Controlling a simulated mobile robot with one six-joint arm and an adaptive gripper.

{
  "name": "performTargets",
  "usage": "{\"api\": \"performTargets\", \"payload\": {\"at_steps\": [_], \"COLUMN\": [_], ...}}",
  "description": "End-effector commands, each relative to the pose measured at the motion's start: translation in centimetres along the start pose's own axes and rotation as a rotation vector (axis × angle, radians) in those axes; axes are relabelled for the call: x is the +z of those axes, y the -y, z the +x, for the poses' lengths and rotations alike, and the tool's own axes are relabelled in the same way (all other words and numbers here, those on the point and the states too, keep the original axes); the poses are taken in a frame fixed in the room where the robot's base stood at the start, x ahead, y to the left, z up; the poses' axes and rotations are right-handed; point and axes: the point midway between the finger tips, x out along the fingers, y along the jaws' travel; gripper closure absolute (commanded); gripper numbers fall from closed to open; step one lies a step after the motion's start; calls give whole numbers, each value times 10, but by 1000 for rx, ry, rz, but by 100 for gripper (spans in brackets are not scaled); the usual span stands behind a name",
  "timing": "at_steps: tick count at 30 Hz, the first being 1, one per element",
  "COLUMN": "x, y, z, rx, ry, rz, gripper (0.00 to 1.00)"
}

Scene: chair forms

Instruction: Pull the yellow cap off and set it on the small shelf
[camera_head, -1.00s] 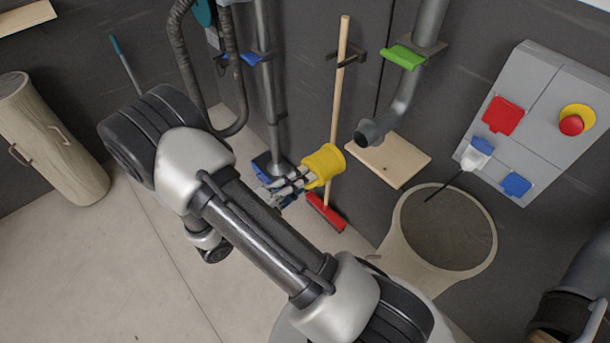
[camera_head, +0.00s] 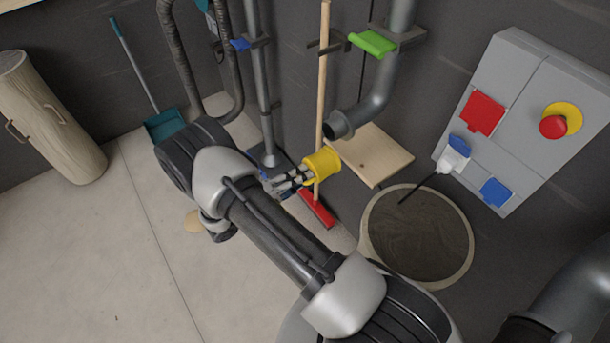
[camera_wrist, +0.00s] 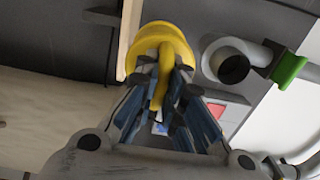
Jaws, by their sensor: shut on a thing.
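The yellow cap (camera_head: 323,163) is held at the tips of my gripper (camera_head: 298,178), clear of the pipe. In the wrist view the cap (camera_wrist: 162,48) is a round yellow piece between the shut fingers of my gripper (camera_wrist: 165,95). The grey pipe end (camera_head: 337,126) is open and uncovered, just above and right of the cap. It also shows in the wrist view (camera_wrist: 232,66). The small wooden shelf (camera_head: 372,157) is on the wall to the right of the cap, below the pipe. Its visible top is bare.
A broom's wooden handle (camera_head: 322,90) stands behind the cap, its red head (camera_head: 316,208) below. A round bin (camera_head: 463,262) stands below the shelf. A grey wall panel (camera_head: 525,105) with a plug and red button is at right. A green lever (camera_head: 374,42) sits on the pipe.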

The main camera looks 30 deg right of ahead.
Motion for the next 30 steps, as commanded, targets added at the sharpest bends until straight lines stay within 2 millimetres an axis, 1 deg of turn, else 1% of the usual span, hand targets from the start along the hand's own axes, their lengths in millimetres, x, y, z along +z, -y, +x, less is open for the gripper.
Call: {"api": "performTargets", "payload": {"at_steps": [30], "x": [-1], "y": [-5], "z": [81], "rx": [0], "ry": [-3], "rz": [0], "gripper": [100]}}
